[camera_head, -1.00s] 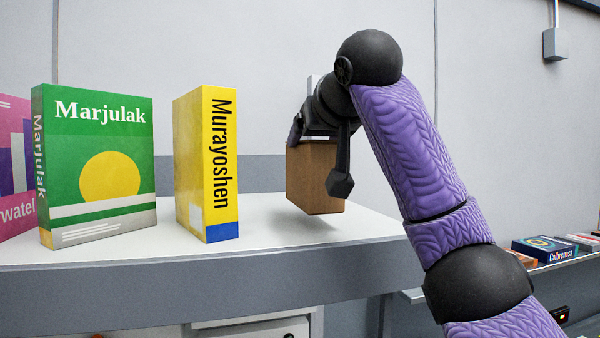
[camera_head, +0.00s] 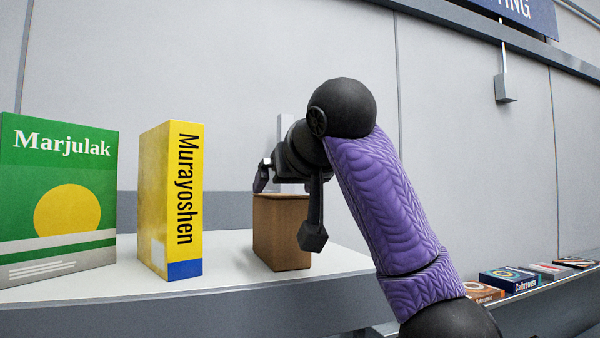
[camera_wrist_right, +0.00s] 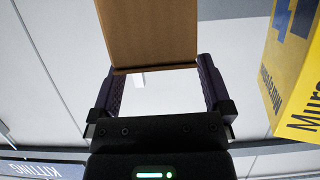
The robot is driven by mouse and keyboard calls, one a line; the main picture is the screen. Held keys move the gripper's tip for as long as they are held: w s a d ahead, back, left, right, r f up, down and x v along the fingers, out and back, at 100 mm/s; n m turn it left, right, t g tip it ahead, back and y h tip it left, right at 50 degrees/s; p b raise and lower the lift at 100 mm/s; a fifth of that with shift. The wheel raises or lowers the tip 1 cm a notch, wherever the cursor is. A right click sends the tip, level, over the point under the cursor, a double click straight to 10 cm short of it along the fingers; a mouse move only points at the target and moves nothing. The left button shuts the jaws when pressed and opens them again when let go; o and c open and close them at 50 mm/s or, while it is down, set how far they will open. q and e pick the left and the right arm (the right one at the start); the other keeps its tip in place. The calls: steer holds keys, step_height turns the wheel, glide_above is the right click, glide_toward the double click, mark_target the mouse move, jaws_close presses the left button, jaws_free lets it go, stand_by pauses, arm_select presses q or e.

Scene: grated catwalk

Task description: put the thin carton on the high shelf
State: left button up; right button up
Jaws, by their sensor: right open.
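The thin carton (camera_head: 281,235), plain brown cardboard, stands upright on the white top of the high shelf (camera_head: 225,262), to the right of the yellow box. My right gripper (camera_head: 283,186) is just above the carton's top, partly hidden by its own wrist. In the right wrist view, my right gripper (camera_wrist_right: 157,70) is open, with a finger on each side of the near end of the carton (camera_wrist_right: 150,32) and gaps between. My left gripper is not in view.
The yellow Murayoshen box (camera_head: 171,200) stands left of the carton and shows close by in the wrist view (camera_wrist_right: 298,75). A green Marjulak box (camera_head: 58,200) is further left. Several flat boxes (camera_head: 510,278) lie on a lower surface at right. A wall is behind.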

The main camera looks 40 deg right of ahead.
steer(key=b+v, duration=0.2)
steer(key=v, duration=0.7)
steer(key=shift+s+b, duration=0.3)
steer(key=shift+s, duration=0.05)
steer(key=shift+w+a, duration=0.1)
steer(key=shift+w, duration=0.05)
stand_by(0.8)
